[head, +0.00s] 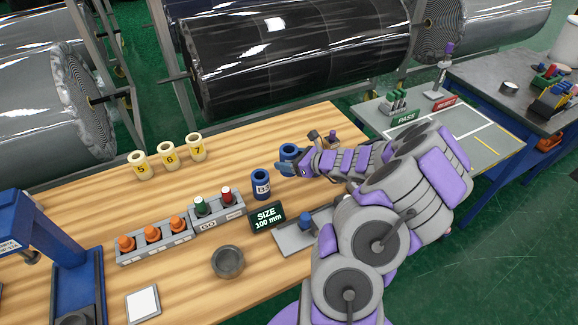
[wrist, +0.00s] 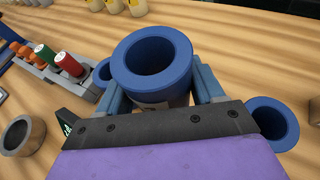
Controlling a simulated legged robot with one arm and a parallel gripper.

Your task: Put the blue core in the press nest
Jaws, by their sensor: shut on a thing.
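My gripper (head: 288,166) is shut on a blue core (wrist: 150,62). In the wrist view the core stands between the two blue fingers with its open top toward the camera. Its rim shows beyond the fingers in the head view (head: 290,151). I cannot tell whether it touches the table. Another blue core (head: 262,184) with a white label stands apart on the table. In the wrist view a further blue core (wrist: 272,122) is right of the gripper. A blue press (head: 48,235) stands at the far left; its nest is cut by the bottom edge and unclear.
Numbered cream rings (head: 168,157) stand at the back. Bare table lies behind the rack.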

